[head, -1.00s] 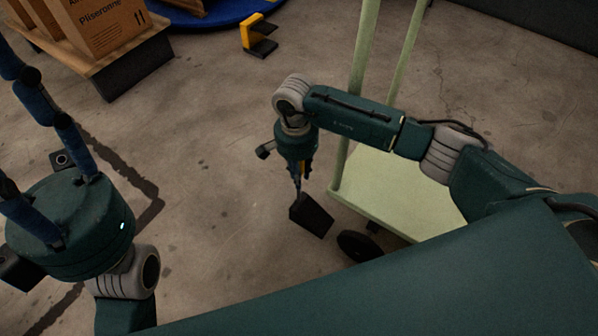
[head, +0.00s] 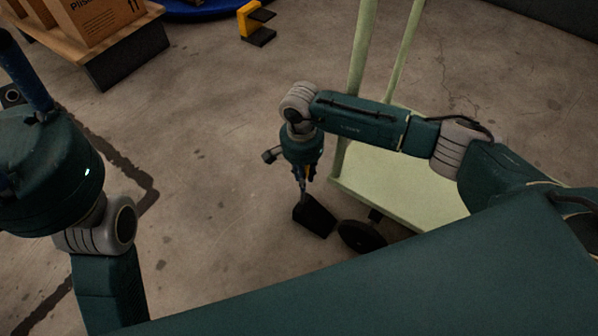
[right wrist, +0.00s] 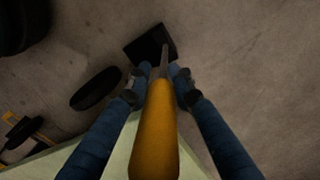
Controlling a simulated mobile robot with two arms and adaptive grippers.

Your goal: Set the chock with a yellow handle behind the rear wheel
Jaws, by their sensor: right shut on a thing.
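The chock (head: 313,216) is a black wedge with a thin upright stem. Its yellow handle (right wrist: 154,130) fills the middle of the right wrist view. My right gripper (head: 304,176) is shut on the handle, above the wedge. The black wheel (head: 362,236) under the pale green cart is just right of the wedge in the head view, with a small gap; the wheel also shows in the right wrist view (right wrist: 95,88). I cannot tell whether the wedge touches the floor. My left gripper (head: 30,75) shows only partly at the left edge; its fingertips are out of frame.
The cart's deck (head: 400,185) and upright posts stand right of the chock, behind my right arm. A yellow-and-black object (head: 254,24) lies on the floor at the back. The middle floor is clear.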

